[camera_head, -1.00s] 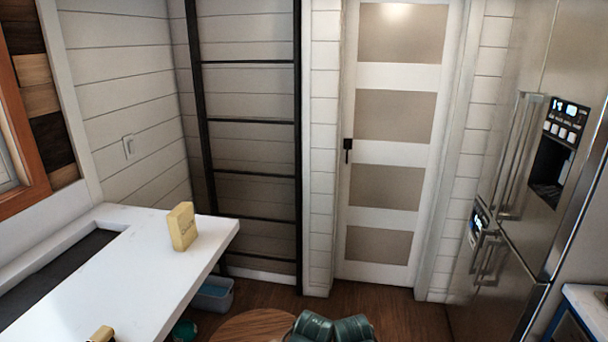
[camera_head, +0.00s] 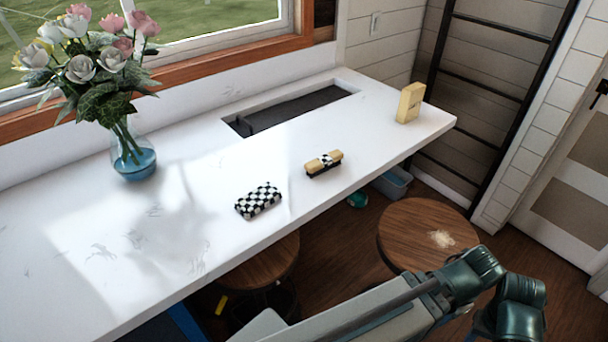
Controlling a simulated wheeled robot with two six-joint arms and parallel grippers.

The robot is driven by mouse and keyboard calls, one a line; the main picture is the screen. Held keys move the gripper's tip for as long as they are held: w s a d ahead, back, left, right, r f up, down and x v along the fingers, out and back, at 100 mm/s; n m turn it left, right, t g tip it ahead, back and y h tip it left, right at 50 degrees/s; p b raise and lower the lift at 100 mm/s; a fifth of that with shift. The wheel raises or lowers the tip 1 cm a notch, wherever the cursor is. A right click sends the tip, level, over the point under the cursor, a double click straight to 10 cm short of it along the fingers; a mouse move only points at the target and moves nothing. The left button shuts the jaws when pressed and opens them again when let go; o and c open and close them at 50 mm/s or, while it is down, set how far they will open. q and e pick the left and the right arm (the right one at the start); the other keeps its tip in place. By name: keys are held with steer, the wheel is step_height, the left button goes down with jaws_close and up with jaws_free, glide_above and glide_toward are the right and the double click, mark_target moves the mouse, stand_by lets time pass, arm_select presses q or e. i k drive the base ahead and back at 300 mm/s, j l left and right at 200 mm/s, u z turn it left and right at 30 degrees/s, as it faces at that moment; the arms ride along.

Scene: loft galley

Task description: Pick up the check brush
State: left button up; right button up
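The check brush (camera_head: 324,163) lies on the white counter, near its front edge and right of the middle. It has a light wooden back with a black-and-white checked band around its middle, and dark bristles underneath. Nothing is touching it. Dark green joints and a grey link of my arms show at the lower right, below the counter edge and apart from the brush. Neither gripper's fingers are in view.
A black-and-white checked block (camera_head: 258,200) lies left of the brush. A flower vase (camera_head: 134,160) stands farther left. A yellow box (camera_head: 410,102) stands at the counter's right end, near a sunken sink (camera_head: 300,106). Wooden stools (camera_head: 415,232) stand below the counter's front edge.

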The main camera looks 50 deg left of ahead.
mark_target(327, 162)
steer(key=k+u, duration=0.15)
steer(key=u, duration=1.7)
steer(key=l, duration=0.45)
steer(key=k+l, duration=0.15)
steer(key=l, duration=0.3)
